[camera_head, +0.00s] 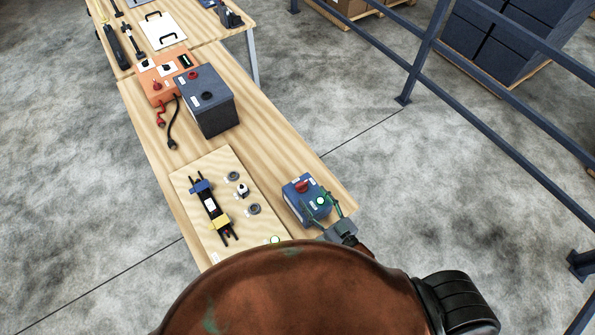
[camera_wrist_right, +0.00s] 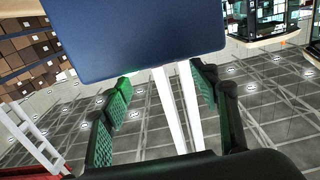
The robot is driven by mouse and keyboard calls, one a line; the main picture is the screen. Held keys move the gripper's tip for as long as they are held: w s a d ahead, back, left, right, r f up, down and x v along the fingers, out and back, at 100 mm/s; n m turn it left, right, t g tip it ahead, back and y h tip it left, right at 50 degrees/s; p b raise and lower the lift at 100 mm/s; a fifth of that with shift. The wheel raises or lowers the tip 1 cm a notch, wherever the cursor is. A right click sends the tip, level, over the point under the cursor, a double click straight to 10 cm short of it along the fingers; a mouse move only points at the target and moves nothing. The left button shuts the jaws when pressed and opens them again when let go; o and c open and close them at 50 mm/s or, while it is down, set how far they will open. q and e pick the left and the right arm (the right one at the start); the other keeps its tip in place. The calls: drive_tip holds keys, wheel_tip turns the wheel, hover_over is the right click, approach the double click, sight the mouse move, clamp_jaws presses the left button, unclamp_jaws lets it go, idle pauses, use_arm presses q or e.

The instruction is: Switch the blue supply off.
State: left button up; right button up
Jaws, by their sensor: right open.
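The blue supply (camera_head: 296,208) is a small blue box with a red knob (camera_head: 302,187) and pale labels on top, at the right front end of the wooden bench. A small round green-and-white spot shows near its right top edge. My right gripper (camera_head: 326,203) is open, with green finger pads at the right side of the box; I cannot tell whether they touch it. In the wrist view a blue face (camera_wrist_right: 135,40) fills the top, beyond the open, empty fingers (camera_wrist_right: 160,80). The exact knob position is too small to tell. My left gripper is not in view.
A pale board (camera_head: 238,165) with a black, blue and yellow device (camera_head: 211,208) and small round parts lies left of the supply. Behind are a dark battery-like box (camera_head: 215,115) and an orange unit (camera_head: 150,90) with cables. A blue railing (camera_head: 465,100) stands right.

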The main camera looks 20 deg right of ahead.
sight(303, 185)
drive_tip(key=p+x, duration=0.1)
drive_tip(key=x, duration=0.6)
drive_tip(key=shift+r, duration=0.1)
drive_tip(key=shift+w+a, duration=0.15)
drive_tip(key=shift+w, duration=0.15)
drive_tip(key=c, duration=1.1)
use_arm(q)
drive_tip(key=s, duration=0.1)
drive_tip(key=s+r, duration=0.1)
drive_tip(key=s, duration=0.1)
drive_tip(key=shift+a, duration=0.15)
use_arm(e)
drive_tip(key=shift+c, duration=0.4)
